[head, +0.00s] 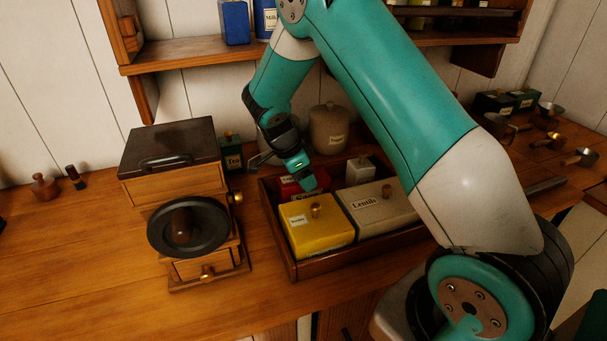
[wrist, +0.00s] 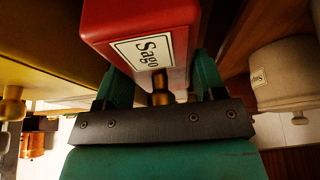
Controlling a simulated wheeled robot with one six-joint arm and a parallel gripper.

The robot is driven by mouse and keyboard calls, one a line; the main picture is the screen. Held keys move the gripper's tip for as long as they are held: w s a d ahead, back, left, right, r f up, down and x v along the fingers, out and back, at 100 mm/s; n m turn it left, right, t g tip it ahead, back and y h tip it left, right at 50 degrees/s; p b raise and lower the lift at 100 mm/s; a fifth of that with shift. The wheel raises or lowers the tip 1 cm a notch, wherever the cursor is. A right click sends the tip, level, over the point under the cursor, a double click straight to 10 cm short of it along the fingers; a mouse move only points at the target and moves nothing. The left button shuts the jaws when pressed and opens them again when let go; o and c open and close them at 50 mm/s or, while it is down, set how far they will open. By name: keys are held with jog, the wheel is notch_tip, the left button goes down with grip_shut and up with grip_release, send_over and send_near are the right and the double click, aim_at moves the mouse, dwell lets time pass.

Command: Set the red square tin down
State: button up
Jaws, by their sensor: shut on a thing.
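The red square tin (head: 288,188) has a "Sago" label and a brass knob, and shows large in the wrist view (wrist: 110,22). My gripper (head: 303,176) points down and is shut on it, with one teal finger on each side in the wrist view. The tin is at the back left part of the wooden tray (head: 292,268), behind the yellow tin (head: 325,236). The yellow tin hides its lower part, so I cannot tell whether it touches the tray floor.
A cream "Lentils" tin (head: 385,212) and a smaller pale tin (head: 360,170) stand in the tray. A coffee grinder (head: 170,186) stands left of it, and a round crock (head: 328,130) behind. A shelf (head: 190,55) overhangs the back. The left counter is mostly clear.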

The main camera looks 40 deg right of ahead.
jog(key=o, duration=1.4)
jog(key=shift+f, duration=0.1)
jog(key=b+v, duration=0.2)
jog(key=v, duration=1)
jog(key=shift+b, duration=0.35)
jog(key=shift+a, duration=0.1)
